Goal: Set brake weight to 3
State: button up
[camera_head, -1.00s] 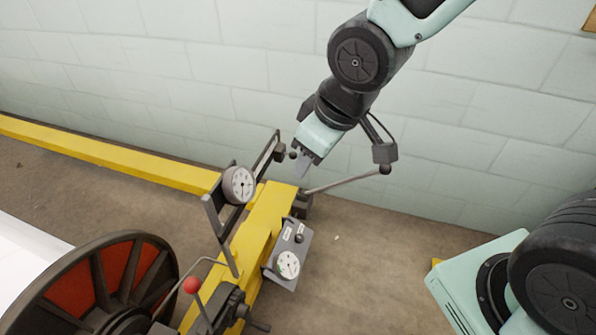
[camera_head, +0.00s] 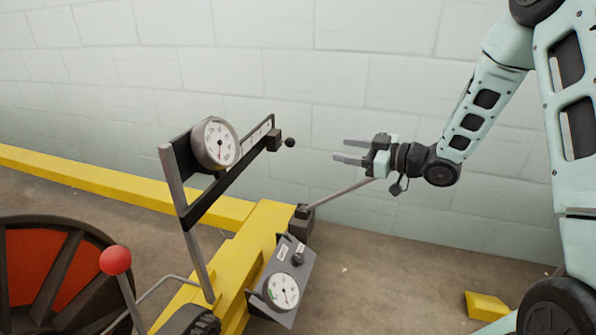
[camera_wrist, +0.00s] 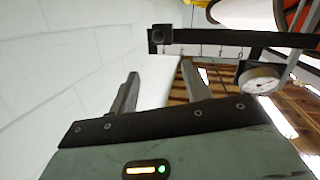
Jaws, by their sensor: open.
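A dark block (camera_head: 273,139) with a round black knob (camera_head: 290,143) sits at the right end of a dark beam (camera_head: 235,168) with a pale marked strip; it looks like the brake weight, though I cannot read the markings. The block (camera_wrist: 162,36) also shows at the beam's left end in the wrist view. A round white gauge (camera_head: 216,143) is fixed at the beam's other end. My gripper (camera_head: 346,151) is open and empty, its fingers pointing left toward the knob, apart from it and slightly lower. Its two fingers (camera_wrist: 160,72) are spread in the wrist view.
A slanted rod (camera_head: 340,193) rises beneath my gripper; its far end is hidden. A second gauge panel (camera_head: 283,285), a red-knobbed lever (camera_head: 116,261) and a reel (camera_head: 45,270) stand lower. The pale wall (camera_head: 400,80) is behind; yellow beams (camera_head: 130,185) cross the floor.

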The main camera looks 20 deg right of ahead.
notch_tip(320, 180, down, 3)
jog(key=s+d+y+b, duration=0.1)
jog(key=d+b, duration=0.1)
jog(key=d, duration=0.1)
jog(key=b, duration=0.6)
send_near(282, 142)
jog(key=w+d+x, duration=0.1)
jog(key=x, duration=0.5)
jog(key=shift+s+f+t, duration=0.2)
jog(key=shift+s+t, duration=0.1)
